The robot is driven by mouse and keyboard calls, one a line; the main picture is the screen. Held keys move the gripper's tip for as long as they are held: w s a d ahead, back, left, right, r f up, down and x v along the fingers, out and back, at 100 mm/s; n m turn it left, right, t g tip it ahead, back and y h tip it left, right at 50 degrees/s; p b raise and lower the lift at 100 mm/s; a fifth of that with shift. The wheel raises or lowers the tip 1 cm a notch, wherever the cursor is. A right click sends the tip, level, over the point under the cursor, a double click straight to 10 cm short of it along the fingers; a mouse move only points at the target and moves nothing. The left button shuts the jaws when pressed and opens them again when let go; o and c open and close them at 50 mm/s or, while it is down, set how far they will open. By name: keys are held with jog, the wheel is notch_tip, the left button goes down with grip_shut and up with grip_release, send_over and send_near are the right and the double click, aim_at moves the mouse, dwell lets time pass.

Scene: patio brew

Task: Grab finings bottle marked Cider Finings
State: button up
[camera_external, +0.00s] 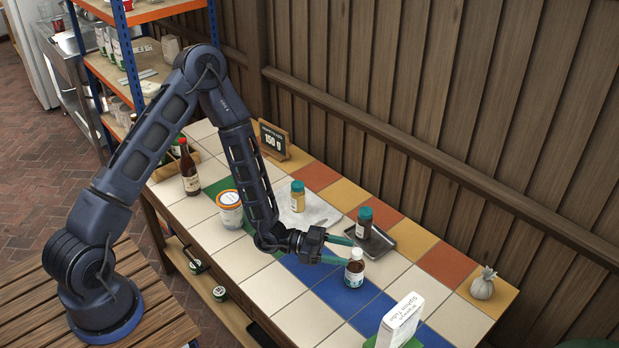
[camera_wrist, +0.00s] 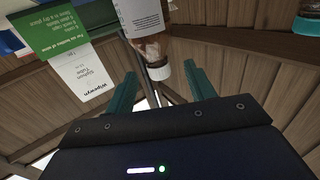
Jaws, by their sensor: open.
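A small brown bottle with a white cap and white label (camera_external: 354,268) stands upright on the tiled table. My gripper (camera_external: 349,252) is open, its teal fingers reaching towards this bottle. In the wrist view the bottle's white cap (camera_wrist: 159,72) shows between the fingers (camera_wrist: 160,85); I cannot tell how far it is from them. A dark bottle with a teal cap (camera_external: 364,223) stands on a dark tray (camera_external: 405,238) behind the gripper. An amber bottle with a teal cap (camera_external: 297,197) stands farther left. No bottle label is readable as Cider Finings.
A white siphon tube box (camera_external: 401,318) stands at the near right; its text shows in the wrist view (camera_wrist: 88,78). A white tub (camera_external: 229,208) and a sauce-like bottle (camera_external: 188,170) are at left.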

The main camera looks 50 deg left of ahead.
aim_at(363, 262)
jog(key=shift+x, duration=3.2)
jog(key=shift+s+d+r, duration=0.1)
grip_shut()
